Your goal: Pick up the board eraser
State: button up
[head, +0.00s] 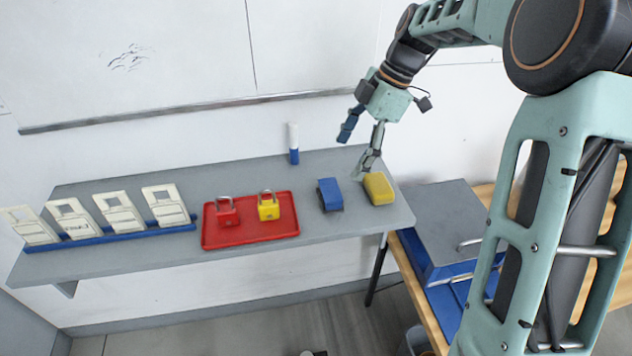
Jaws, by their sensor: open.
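The board eraser (330,194) is a blue block with a dark grey underside. It lies on the grey shelf (225,180), right of the red tray and left of a yellow block. My gripper (354,154) is open and empty, above the back right part of the shelf. It shows above and slightly right of the eraser in the picture, apart from it. One fingertip appears close to the yellow block; I cannot tell the exact gap.
The yellow block (378,188) sits close to the eraser. A red tray (250,236) holds a red padlock (227,214) and a yellow padlock (268,210). A white and blue marker (293,143) stands at the back. Several white cards stand in a blue rack (112,238) at left.

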send_over(330, 189)
jog(key=d, duration=0.2)
notch_tip(330, 189, down, 4)
jog(key=shift+w+f, duration=0.15)
jog(key=shift+w+p+x, duration=0.15)
jog(key=shift+p+x, duration=0.15)
jog(key=shift+x, duration=1.2)
jog(key=shift+w+p+x, duration=0.1)
jog(key=shift+p+x, duration=0.15)
jog(key=shift+x, duration=1.25)
jog(key=shift+s+d, duration=0.1)
jog(key=shift+s, duration=0.05)
jog(key=shift+c, duration=0.6)
jog(key=c, duration=1.1)
